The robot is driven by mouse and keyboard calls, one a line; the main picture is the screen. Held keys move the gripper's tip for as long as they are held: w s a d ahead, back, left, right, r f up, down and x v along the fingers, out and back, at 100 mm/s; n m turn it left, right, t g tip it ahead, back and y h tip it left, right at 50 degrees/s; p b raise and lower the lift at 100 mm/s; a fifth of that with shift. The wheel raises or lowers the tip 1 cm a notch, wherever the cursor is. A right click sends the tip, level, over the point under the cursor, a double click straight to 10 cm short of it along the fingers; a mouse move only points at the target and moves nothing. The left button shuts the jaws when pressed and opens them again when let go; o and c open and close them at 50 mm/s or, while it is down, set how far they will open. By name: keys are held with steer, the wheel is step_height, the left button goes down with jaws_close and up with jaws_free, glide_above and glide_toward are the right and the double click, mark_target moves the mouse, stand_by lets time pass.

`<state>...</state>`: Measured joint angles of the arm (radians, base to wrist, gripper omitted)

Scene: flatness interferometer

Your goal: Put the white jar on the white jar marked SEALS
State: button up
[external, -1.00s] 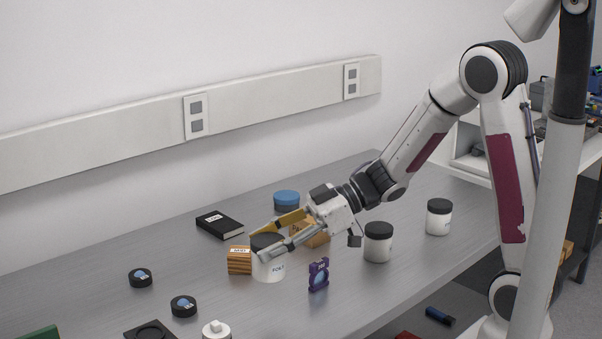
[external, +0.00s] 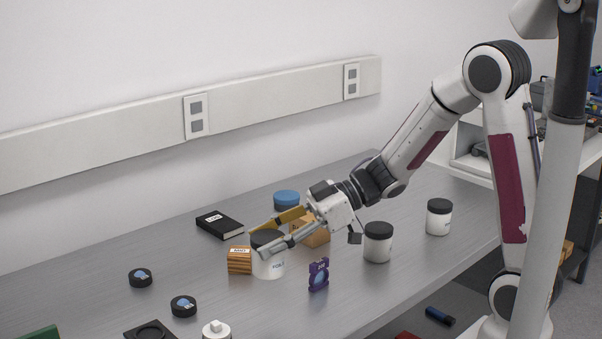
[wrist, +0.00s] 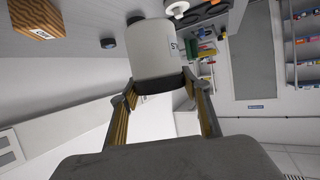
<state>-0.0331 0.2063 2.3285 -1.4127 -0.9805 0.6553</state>
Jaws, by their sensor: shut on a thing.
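My gripper (external: 258,244) is shut on the black lid of a white jar (external: 266,268) near the middle of the bench. The jar is upright; its label is too small to read for certain. In the wrist view, the jar (wrist: 158,48) is between both fingertips (wrist: 160,82), lid towards me, and its label is partly cut off by the angle. Two other white jars with dark lids stand to the right, one nearer (external: 378,249) and one farther (external: 438,222). No writing shows on them, so I cannot tell which is marked SEALS.
A striped wooden block (external: 239,261) is close to the held jar's left. A purple framed optic (external: 318,275) stands at its right front. A tan block (external: 312,235) and blue-topped container (external: 286,198) are behind. A black box (external: 219,224) lies at back left.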

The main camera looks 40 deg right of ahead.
steer(key=shift+d, duration=0.1)
steer(key=shift+w+d, duration=0.3)
steer(key=shift+d, duration=0.2)
steer(key=w+d+r+m+t+h, duration=0.1)
steer(key=w+d+m+t, duration=0.15)
steer(key=d, duration=0.65)
steer(key=w+d+r+m+t+h, duration=0.1)
steer(key=w+d+r+m+h, duration=0.15)
steer(key=d, duration=0.75)
steer(key=s+d+r, duration=0.2)
steer(key=d, duration=0.5)
steer(key=s+d+r+n, duration=0.1)
steer(key=s+d+r, duration=0.2)
steer(key=d, duration=0.3)
steer(key=shift+s+d, duration=0.25)
steer(key=shift+d, duration=0.1)
steer(key=shift+y, duration=0.25)
